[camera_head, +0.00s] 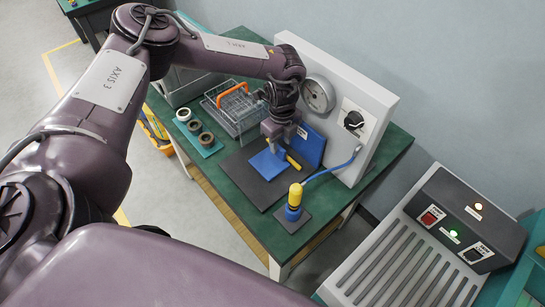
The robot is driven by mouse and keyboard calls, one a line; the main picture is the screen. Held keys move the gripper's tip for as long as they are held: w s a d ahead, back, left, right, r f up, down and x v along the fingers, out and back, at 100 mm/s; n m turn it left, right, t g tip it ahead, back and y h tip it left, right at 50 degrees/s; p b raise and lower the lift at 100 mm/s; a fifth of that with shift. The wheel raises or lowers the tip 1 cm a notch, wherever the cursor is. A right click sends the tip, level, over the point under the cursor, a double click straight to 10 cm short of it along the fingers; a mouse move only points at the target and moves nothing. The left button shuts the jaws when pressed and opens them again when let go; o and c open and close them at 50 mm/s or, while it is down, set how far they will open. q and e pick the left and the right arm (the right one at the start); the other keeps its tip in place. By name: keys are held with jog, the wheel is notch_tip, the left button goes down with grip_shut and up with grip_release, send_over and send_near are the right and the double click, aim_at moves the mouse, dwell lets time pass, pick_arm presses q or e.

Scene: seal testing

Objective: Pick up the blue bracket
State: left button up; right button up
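A blue flat plate (268,164) that looks like the bracket lies on a dark mat on the green table. A blue upright panel (312,147) with a white label stands just right of it; I cannot tell whether the two are one piece. My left gripper (277,146) points down, right above the far edge of the flat plate. Its fingertips are small and partly merged with the blue, so its opening and any contact are unclear. My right gripper is not in view.
A grey panel with a gauge (318,94) and black knob (353,120) stands behind. A yellow-topped blue fitting (294,202) with a blue hose is near the front edge. A wire basket (238,108) and several rings on a teal mat (207,146) lie left. A control box (464,220) is right.

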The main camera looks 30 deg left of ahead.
aim_at(279, 146)
pick_arm(q)
jog(key=f, duration=0.2)
jog(key=f+p, duration=0.1)
jog(key=shift+a+f, duration=0.35)
jog(key=shift+f, duration=0.4)
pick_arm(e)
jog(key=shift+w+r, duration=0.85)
pick_arm(q)
jog(key=shift+c, duration=0.3)
jog(key=c, duration=0.7)
grip_shut()
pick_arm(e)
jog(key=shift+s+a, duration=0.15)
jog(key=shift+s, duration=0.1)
pick_arm(q)
jog(key=shift+r, duration=0.1)
